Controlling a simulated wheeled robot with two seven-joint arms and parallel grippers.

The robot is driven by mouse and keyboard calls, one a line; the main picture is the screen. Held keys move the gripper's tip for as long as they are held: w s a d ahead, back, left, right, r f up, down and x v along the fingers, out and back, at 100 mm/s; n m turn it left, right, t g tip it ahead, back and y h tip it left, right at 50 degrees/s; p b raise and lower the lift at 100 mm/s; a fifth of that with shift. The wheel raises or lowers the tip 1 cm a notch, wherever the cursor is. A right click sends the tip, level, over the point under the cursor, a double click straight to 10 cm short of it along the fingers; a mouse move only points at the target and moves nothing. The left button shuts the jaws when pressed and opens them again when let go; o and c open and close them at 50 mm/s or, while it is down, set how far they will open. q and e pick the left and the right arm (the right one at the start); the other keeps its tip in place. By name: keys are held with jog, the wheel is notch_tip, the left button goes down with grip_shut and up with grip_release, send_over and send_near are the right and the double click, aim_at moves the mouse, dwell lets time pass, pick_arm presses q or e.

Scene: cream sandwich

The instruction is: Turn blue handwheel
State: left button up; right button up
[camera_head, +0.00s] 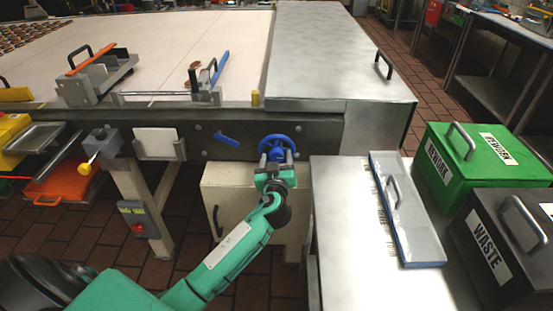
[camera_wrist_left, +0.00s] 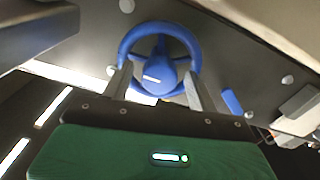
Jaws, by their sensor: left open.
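The blue handwheel (camera_head: 277,147) is on the dark side panel of the conveyor, near its right end. My left gripper (camera_head: 273,168) is at the lower part of the wheel, its arm reaching up from below. In the left wrist view the wheel (camera_wrist_left: 160,31) has a round rim and a blue hub. The left gripper (camera_wrist_left: 160,82) is open there, one finger on each side of the hub and overlapping the lower rim. I cannot tell whether the fingers touch the wheel. My right gripper is not in view.
A blue lever (camera_head: 228,139) sits left of the wheel on the same panel. A steel table (camera_head: 335,215) stands close on the right, with a blue-edged scraper (camera_head: 405,220), a green REWORK box (camera_head: 480,165) and a dark WASTE box (camera_head: 505,235). A pale cabinet (camera_head: 232,190) is below the wheel.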

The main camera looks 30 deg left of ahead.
pick_arm(q)
jog(key=c, duration=1)
jog(key=shift+m, duration=0.3)
